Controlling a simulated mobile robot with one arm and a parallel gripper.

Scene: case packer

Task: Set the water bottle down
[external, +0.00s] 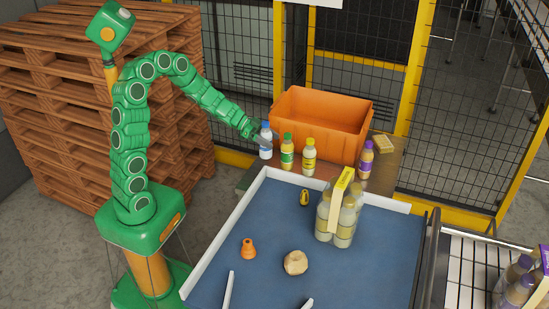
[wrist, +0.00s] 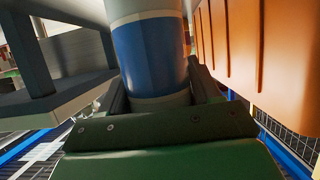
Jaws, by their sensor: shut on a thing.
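The orange crate (external: 318,123) stands close behind the bottle. A green-labelled bottle (external: 287,152) and a yellow-labelled bottle (external: 309,157) stand to its right, and a purple bottle (external: 366,160) farther right. The blue tray (external: 225,227) in front holds a bottle pack (external: 337,217) and loose items.

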